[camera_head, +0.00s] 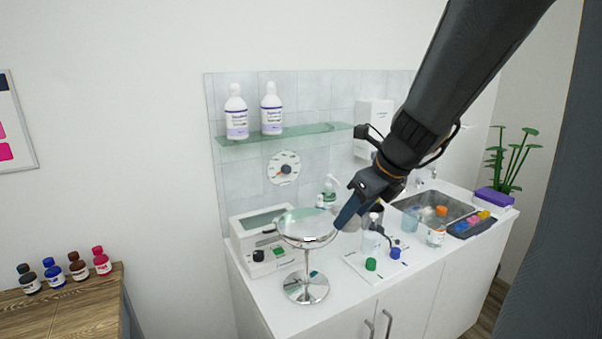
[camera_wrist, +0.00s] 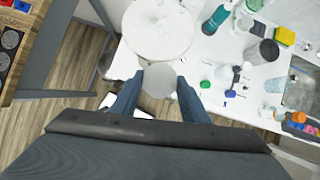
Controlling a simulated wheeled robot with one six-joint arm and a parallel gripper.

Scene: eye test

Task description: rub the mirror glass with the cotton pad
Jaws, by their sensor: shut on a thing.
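The mirror (camera_head: 305,224) is a round glass in a shiny frame, tilted close to flat on a chrome stand with a round base (camera_head: 306,290). It stands on the white counter. In the wrist view the mirror (camera_wrist: 158,28) is the large pale disc at the top. My gripper (camera_head: 347,213) is at the mirror's right edge. In the wrist view my gripper (camera_wrist: 160,78) is shut on a small round pale grey pad (camera_wrist: 160,82), the cotton pad. The pad lies close to the mirror's rim there; I cannot tell whether they touch.
A white device (camera_head: 262,240) stands behind the mirror. Right of it are a white mat (camera_head: 372,262) with small bottles and caps, an orange-capped jar (camera_head: 438,228) and a sink (camera_head: 425,207). Two white bottles stand on a glass shelf (camera_head: 300,135) above. The counter's front left is clear.

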